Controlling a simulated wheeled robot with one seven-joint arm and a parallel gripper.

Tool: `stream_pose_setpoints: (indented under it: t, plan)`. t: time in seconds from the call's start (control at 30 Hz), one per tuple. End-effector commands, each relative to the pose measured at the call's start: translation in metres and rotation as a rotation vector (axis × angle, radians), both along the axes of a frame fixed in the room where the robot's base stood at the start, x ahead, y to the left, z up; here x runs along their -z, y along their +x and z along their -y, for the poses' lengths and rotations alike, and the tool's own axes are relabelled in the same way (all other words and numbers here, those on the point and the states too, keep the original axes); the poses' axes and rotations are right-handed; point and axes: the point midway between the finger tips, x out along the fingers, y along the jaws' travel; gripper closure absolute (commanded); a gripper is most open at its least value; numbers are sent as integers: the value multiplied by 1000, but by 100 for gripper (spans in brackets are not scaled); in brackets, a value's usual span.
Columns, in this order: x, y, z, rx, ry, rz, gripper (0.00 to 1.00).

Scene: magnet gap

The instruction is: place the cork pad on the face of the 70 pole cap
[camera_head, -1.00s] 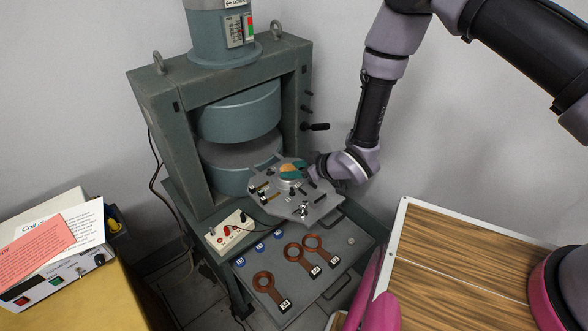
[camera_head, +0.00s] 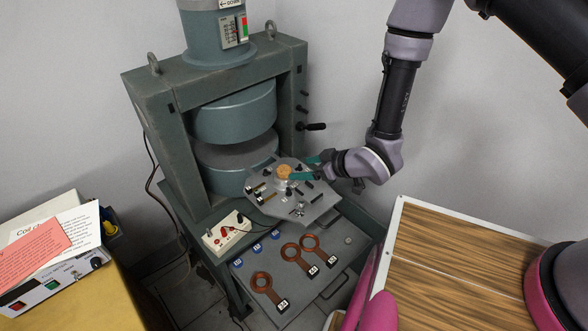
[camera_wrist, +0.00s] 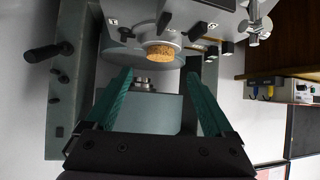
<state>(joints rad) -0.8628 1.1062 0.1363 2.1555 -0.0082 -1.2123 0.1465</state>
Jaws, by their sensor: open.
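The cork pad (camera_head: 285,171) is a small tan disc lying on top of a silver round cap (camera_head: 283,184) on the grey plate in front of the magnet. In the wrist view the cork pad (camera_wrist: 160,50) sits against the face of the pale cap (camera_wrist: 161,37), which looks inverted there. I cannot read a 70 on this cap. My gripper (camera_head: 304,168) has teal fingers and is open, just right of the pad. In the wrist view my gripper (camera_wrist: 158,75) has its fingers spread with nothing between them, and the pad shows beyond the tips, apart from them.
The grey plate (camera_head: 318,209) carries several small pegs and fittings around the cap. The magnet's large round poles (camera_head: 235,112) stand behind it. Copper rings (camera_head: 262,281) lie in a tray below. A wood-topped table (camera_head: 455,250) is at right. Free space lies right of the plate.

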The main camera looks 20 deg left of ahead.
Motion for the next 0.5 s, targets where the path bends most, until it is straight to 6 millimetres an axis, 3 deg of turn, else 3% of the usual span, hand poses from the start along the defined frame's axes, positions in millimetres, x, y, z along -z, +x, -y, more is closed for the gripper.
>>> stream_pose_setpoints:
  t: [0.2,0.5]
  plan:
    - [-23,-6,32,2,0,-1,12]
    - [-31,-9,45,1,0,-1,12]
